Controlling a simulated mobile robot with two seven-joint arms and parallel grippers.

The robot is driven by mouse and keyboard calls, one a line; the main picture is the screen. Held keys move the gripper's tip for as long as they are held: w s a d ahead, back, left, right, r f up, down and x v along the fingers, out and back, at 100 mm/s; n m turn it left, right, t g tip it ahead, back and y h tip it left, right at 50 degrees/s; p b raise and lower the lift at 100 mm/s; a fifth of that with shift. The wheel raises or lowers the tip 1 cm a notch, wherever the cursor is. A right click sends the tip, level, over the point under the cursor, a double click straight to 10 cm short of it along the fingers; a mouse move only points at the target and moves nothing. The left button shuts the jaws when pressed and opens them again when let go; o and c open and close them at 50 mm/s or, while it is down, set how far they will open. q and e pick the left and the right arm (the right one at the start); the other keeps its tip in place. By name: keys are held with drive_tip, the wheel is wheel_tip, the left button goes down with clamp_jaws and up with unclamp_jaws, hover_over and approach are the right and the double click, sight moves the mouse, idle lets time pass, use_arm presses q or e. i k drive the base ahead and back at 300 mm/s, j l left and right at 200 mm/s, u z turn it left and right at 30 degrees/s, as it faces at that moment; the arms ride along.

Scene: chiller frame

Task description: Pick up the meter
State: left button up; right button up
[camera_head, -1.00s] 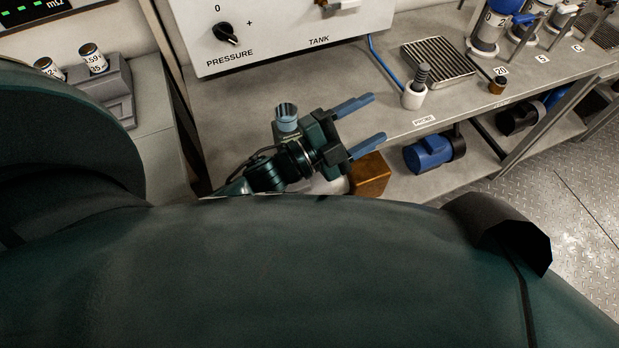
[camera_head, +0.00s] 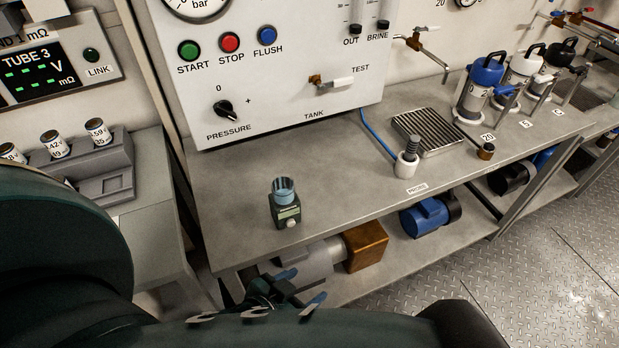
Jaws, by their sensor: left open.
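The meter (camera_head: 287,207) is a small dark green device with a pale display, a round button and a blue-grey cup on top. It stands upright on the grey bench (camera_head: 235,170) near its front edge. My left gripper (camera_head: 303,287) is open and empty. It shows below the meter in the picture, in front of the bench edge and clear of the meter. Part of its body is hidden behind my own arm. My right gripper is not in view.
A control panel (camera_head: 290,90) stands behind the meter. A white probe holder (camera_head: 406,168), a grate (camera_head: 428,132) and a blue-capped cylinder (camera_head: 483,85) are to the right. A brown box (camera_head: 366,246) and a blue pump (camera_head: 425,217) are below. The bench around the meter is clear.

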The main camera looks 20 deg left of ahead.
sight(285, 204)
drive_tip(key=u, duration=1)
